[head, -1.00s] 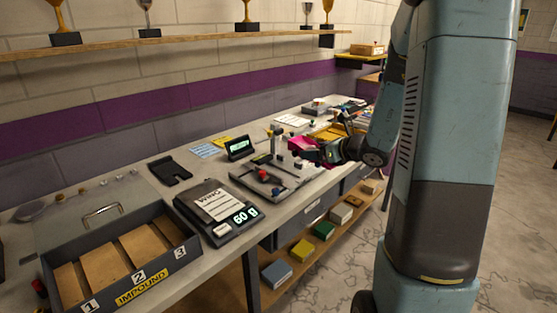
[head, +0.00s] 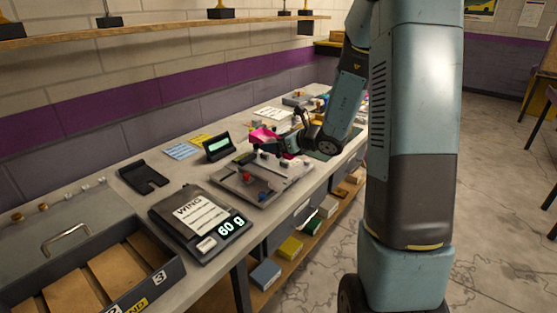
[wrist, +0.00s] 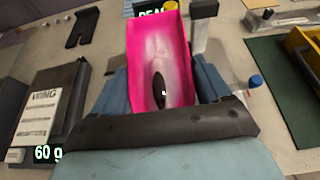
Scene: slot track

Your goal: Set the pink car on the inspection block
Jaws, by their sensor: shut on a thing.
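The pink car (head: 264,135) is held in my gripper (head: 284,144), above the back edge of a grey fixture plate (head: 238,190) on the bench. In the wrist view the pink car (wrist: 137,60) sits between the two fingers of my gripper (wrist: 163,85), with a pale hollow face and a dark oval towards the camera. The fixture plate carries a red knob (head: 246,177) and small posts. I cannot tell which part is the inspection block. The car's lower side is hidden in the head view.
A scale (head: 198,222) reading 60 g stands left of the plate, with the impound tray (head: 172,270) nearer. A small display (head: 217,148) stands behind the plate. A black forked holder (head: 143,179) lies near the wall. A yellow bin (wrist: 300,50) is at right.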

